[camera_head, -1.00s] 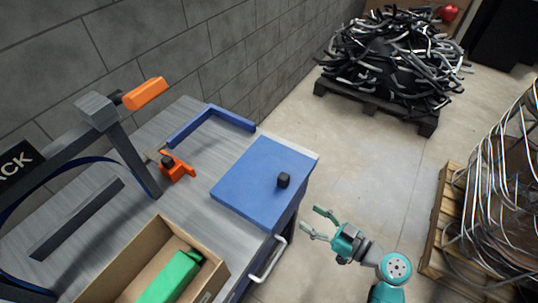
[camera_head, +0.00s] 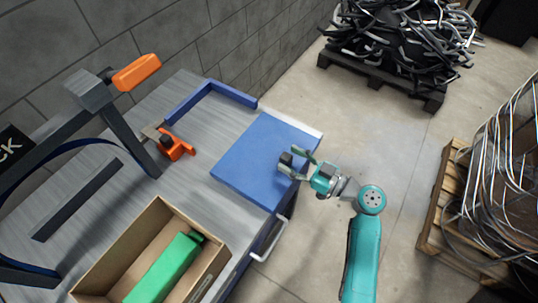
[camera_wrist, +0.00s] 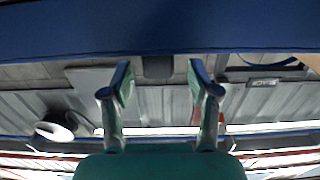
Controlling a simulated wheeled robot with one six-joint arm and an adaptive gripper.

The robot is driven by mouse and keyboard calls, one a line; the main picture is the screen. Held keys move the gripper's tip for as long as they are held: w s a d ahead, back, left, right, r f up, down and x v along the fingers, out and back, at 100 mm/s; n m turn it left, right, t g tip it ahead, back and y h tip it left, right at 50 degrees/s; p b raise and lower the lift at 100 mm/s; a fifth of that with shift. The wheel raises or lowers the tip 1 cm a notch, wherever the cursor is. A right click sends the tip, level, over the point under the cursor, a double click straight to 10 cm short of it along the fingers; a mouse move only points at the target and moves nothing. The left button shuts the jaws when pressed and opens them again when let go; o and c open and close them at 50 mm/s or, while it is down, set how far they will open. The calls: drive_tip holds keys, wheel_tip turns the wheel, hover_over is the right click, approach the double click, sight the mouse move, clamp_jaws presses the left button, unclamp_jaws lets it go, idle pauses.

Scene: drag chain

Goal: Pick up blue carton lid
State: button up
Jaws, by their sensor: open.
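The blue carton lid (camera_head: 262,155) lies flat on the right end of the grey workbench. A small black knob (camera_head: 286,161) stands on it near its right edge. My gripper (camera_head: 293,163) is over the lid's right edge, open, with its fingers around the knob. In the wrist view the lid (camera_wrist: 160,28) is a blue band across the top. The dark knob (camera_wrist: 158,66) shows between the two spread fingers of my gripper (camera_wrist: 158,76), with a gap on each side.
A cardboard box (camera_head: 125,247) with a green object (camera_head: 166,268) inside stands at the bench's front. A blue angled bar (camera_head: 212,95), an orange clamp (camera_head: 176,147) and a dark frame (camera_head: 130,140) are left of the lid. Pallets (camera_head: 385,82) stand on the floor beyond.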

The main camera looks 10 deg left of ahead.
sight(267, 153)
drive_tip(key=shift+x, duration=1.45)
drive_tip(key=shift+c, duration=0.2)
clamp_jaws()
